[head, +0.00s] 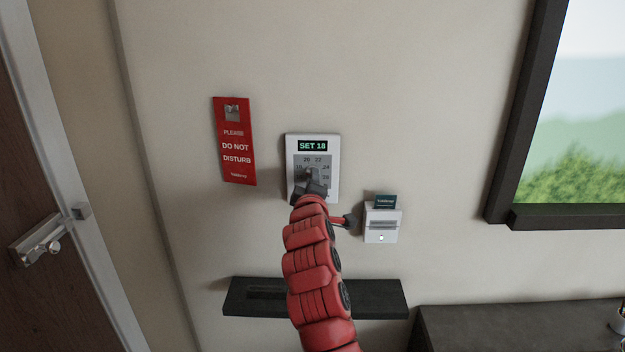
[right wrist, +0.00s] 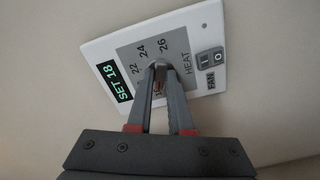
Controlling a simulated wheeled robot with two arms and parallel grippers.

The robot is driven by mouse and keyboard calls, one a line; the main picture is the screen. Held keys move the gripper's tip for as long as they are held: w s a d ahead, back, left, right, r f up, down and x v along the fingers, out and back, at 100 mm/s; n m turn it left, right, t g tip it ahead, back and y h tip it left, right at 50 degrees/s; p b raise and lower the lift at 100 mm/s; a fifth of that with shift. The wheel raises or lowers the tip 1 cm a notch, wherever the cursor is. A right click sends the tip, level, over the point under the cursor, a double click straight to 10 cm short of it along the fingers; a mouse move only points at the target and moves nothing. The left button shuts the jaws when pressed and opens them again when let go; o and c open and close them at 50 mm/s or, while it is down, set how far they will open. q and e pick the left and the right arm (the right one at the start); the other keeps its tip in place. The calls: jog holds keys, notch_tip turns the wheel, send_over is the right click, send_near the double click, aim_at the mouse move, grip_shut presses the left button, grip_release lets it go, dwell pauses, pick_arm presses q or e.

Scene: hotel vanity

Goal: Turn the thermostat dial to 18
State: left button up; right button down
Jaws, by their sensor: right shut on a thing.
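The white thermostat (head: 333,150) is on the wall in the middle of the head view. Its display (head: 312,146) reads "SET 18". The dial face (right wrist: 176,50) has printed numbers; 22, 24 and 26 show in the right wrist view. My right gripper (head: 312,178) is at the dial, and in the right wrist view its two fingers (right wrist: 158,70) are closed on the knob (right wrist: 157,88). The fingers hide most of the knob, so its pointer cannot be read. My left gripper is in neither view.
A red "do not disturb" hanger (head: 234,140) hangs left of the thermostat. A card holder (head: 382,222) with a dark card is to its lower right. A dark shelf (head: 385,299) juts out below. A door (head: 40,200) is at the left and a framed picture (head: 580,120) at the right.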

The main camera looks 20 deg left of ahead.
jog(key=c, duration=0.8)
grip_release()
jog(key=shift+s, duration=0.1)
jog(key=b+v, duration=0.7)
jog(key=v, duration=1)
jog(key=shift+s, duration=0.1)
